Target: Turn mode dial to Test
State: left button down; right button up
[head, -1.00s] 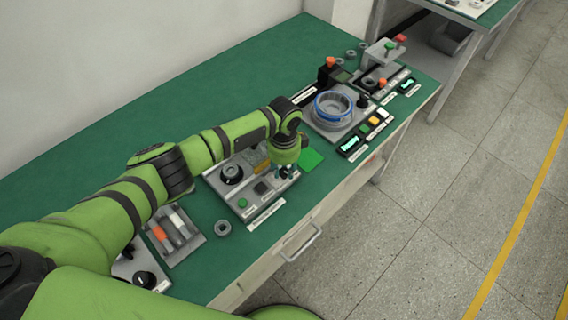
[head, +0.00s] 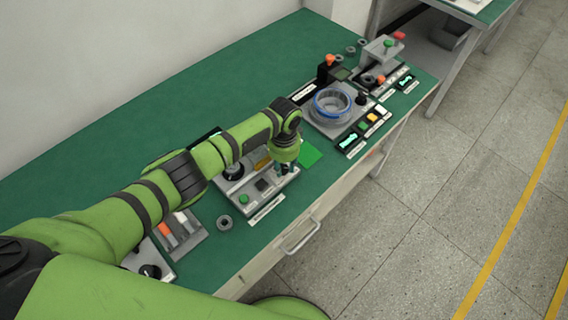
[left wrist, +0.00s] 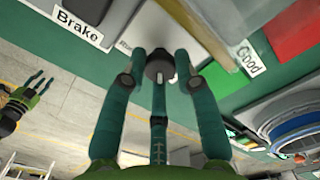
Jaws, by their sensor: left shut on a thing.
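My left gripper (head: 285,168) is at the right corner of a grey control panel (head: 249,205) in the head view. In the left wrist view its fingers (left wrist: 160,80) are closed around a small dark round knob (left wrist: 159,62) with a pale mark. I take this knob for the mode dial; in the head view the gripper hides it. No "Test" label is readable. My right gripper (left wrist: 32,84) shows at the left of the left wrist view, fingers apart and empty.
A loose grey ring (head: 224,222) lies at the front.

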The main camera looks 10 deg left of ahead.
aim_at(284, 168)
pick_arm(q)
jog(key=c, duration=0.9)
grip_release()
jog(key=shift+c, duration=0.2)
notch_tip(284, 168, up, 12)
